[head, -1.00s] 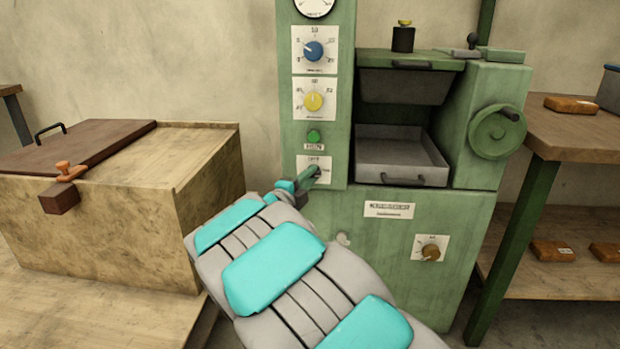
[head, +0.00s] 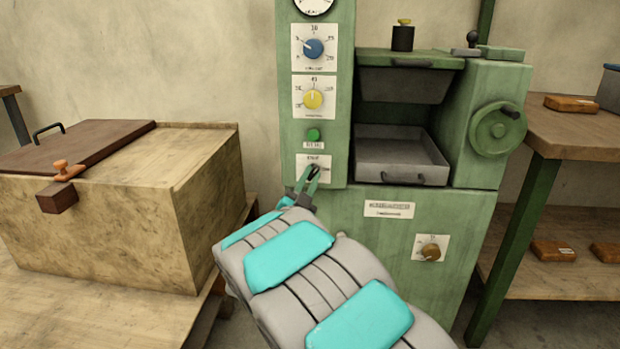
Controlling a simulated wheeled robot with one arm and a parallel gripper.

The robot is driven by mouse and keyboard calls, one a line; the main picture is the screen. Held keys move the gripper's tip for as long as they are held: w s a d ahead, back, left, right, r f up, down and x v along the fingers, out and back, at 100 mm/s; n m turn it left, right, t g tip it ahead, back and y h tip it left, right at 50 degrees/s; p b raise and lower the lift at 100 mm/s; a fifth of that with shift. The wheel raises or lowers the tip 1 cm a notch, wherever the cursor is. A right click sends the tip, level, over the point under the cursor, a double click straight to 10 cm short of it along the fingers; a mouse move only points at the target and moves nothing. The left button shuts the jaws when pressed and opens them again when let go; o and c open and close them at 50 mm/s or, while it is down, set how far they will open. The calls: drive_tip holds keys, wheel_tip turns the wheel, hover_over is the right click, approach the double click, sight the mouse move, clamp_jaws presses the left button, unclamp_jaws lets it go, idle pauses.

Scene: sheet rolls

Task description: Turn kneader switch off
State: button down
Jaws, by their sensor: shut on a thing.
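A small dark switch (head: 316,167) sits on a white label plate (head: 305,164) low on the green machine's (head: 285,90) control column. My gripper (head: 310,175) is at this plate, its green fingers closed around the switch. The fingers and the wrist hide part of the switch, and its exact setting is hard to tell. The label print is too blurred to read. A green lamp or button (head: 313,135) sits just above, with a small label under it.
Blue (head: 313,48) and yellow (head: 313,99) knobs sit above on the same column. A brown knob (head: 431,253) is on the lower front. A wooden chest (head: 95,235) stands left. A handwheel (head: 497,130) and a shelved table (head: 575,140) are right.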

drive_tip(key=n+y, duration=0.2)
drive_tip(key=n, duration=0.2)
drive_tip(key=n+t+y, duration=0.1)
drive_tip(key=n+y, duration=0.1)
drive_tip(key=n, duration=0.3)
drive_tip(key=shift+d+f, duration=0.1)
drive_tip(key=shift+d, duration=0.05)
drive_tip(key=shift+n+y, duration=0.4)
drive_tip(key=c, duration=0.8)
unclamp_jaws()
drive_tip(key=v, duration=0.7)
drive_tip(key=shift+s+f, duration=0.3)
